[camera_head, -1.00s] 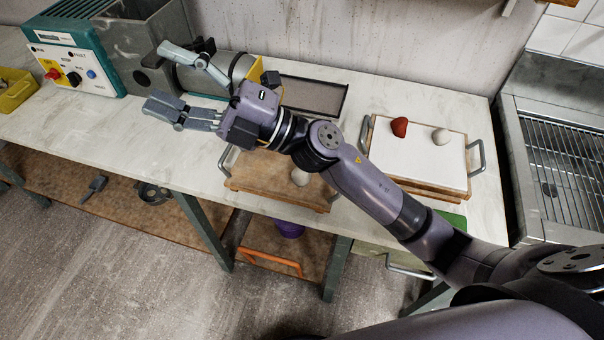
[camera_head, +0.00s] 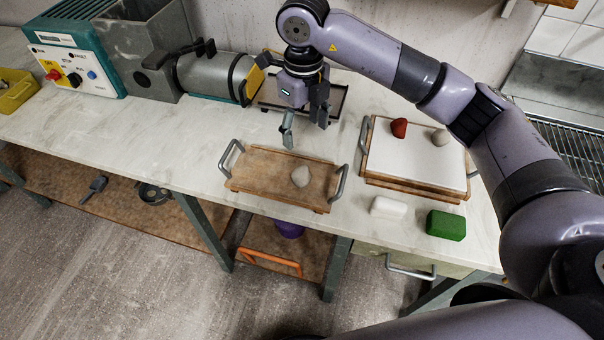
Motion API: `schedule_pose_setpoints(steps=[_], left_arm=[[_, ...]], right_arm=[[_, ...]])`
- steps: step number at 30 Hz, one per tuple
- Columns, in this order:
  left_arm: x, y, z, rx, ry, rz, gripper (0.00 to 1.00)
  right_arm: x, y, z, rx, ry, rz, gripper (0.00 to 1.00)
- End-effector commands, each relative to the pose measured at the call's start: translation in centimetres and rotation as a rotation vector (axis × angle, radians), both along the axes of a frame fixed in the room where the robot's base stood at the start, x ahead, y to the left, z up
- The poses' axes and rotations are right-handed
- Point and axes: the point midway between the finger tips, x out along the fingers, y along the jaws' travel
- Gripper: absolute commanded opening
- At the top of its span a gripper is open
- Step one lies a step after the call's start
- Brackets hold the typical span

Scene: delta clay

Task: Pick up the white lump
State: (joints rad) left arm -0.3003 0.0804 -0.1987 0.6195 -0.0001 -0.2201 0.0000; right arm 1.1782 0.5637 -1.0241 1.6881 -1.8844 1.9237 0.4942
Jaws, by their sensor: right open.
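A second rounded pale lump (camera_head: 440,137) lies on the white-topped board (camera_head: 410,170), beside a dark red lump (camera_head: 399,128). A white block (camera_head: 388,207) with rounded edges lies on the bare table in front of that board. My right gripper (camera_head: 304,127) is open and empty, fingers pointing down, above the table just behind the wooden tray. My left gripper is not in view.
A green block (camera_head: 446,225) lies near the table's front edge. Metal handles stand up at the ends of tray and board. A grey cylinder machine (camera_head: 215,77) and a dark tray (camera_head: 335,95) are at the back. The table (camera_head: 130,125) is clear left of the wooden tray.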

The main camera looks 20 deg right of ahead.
Motion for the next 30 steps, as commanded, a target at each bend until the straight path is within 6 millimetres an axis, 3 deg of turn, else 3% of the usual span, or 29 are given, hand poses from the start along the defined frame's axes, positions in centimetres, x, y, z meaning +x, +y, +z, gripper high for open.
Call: schedule_pose_setpoints(steps=[12, 22, 30], left_arm=[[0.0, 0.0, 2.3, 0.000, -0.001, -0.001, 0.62], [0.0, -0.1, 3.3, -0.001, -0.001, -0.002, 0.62], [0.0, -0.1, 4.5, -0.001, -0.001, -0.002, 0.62]], right_arm=[[-0.1, 0.1, -8.7, 0.005, 0.006, 0.002, 0.63], [0.0, 0.3, -11.4, 0.005, 0.005, 0.003, 0.63], [0.2, 0.4, -15.2, 0.006, 0.004, 0.003, 0.63]])
